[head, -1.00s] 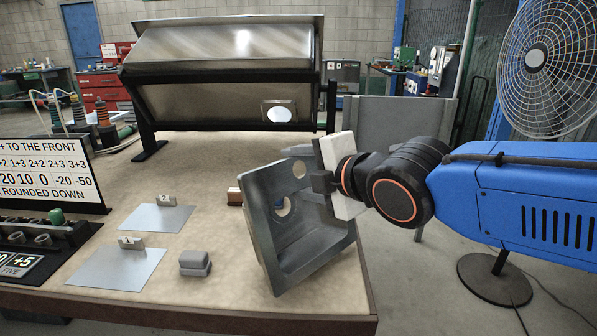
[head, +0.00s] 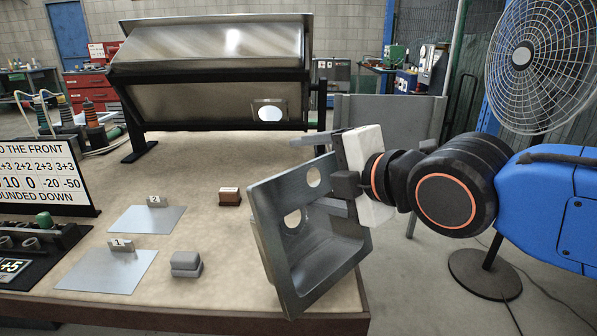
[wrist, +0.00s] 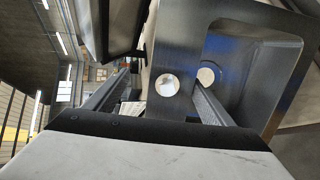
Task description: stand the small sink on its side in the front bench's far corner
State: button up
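One finger is above and behind the holed wall, the other inside the basin. In the wrist view the sink (wrist: 185,50) lies around the right finger, and a gap shows beside the left finger.
The bench (head: 215,285) ends just right of the sink. A grey block (head: 186,264), a brown block (head: 230,196) and plates marked 1 (head: 105,272) and 2 (head: 150,220) lie to the left. A fan (head: 545,65) is at right.

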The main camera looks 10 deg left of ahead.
jog(key=v, duration=1)
jog(key=shift+d, duration=0.25)
dwell(0.5)
